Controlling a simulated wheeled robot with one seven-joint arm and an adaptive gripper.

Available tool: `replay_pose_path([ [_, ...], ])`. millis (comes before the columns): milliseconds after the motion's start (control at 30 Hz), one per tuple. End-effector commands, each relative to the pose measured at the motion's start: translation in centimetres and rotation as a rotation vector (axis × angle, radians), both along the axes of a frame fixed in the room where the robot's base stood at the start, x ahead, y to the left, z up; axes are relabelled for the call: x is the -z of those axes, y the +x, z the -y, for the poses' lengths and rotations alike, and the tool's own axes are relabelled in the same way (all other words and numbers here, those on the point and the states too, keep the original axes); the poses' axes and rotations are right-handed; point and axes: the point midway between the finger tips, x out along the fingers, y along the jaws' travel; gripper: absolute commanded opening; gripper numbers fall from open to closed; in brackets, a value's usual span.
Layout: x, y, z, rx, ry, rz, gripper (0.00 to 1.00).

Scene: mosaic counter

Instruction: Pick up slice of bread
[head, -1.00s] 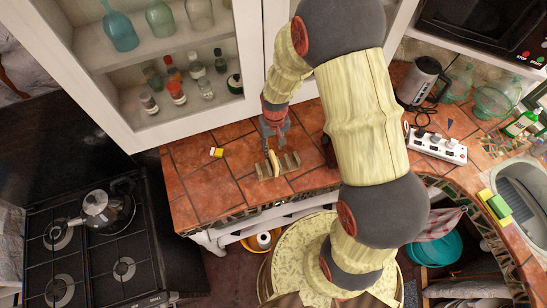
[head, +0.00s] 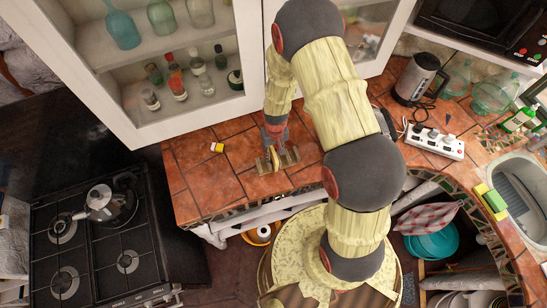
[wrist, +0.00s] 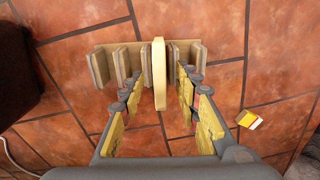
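The slice of bread (wrist: 159,78) is a pale, thin piece standing on edge in a wooden slotted rack (wrist: 101,66). In the head view the bread (head: 274,158) and rack (head: 290,157) are on the tiled counter, partly covered by my gripper. My gripper (wrist: 160,86) is open in the wrist view, with one set of yellow-padded fingers on each side of the slice. Gaps show between the fingers and the bread. In the head view my gripper (head: 275,137) is just above and behind the rack.
A small yellow and white box (wrist: 249,119) lies on the counter. A dark object (wrist: 18,72) stands left of the rack in the wrist view. A power strip (head: 435,141) and kettle (head: 416,78) are to the right. A glass cabinet (head: 185,128) stands behind.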

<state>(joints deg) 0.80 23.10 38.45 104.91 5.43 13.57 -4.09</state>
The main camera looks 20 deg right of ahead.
Motion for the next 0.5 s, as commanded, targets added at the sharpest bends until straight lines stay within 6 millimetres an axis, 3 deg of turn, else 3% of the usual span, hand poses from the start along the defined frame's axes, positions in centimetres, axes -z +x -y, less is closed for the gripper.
replay_pose_path([
  [100,-0.02,0.00,0.00,0.000,0.000,0.000,0.32],
  [500,-0.05,0.00,0.00,0.001,0.000,0.000,0.09],
])
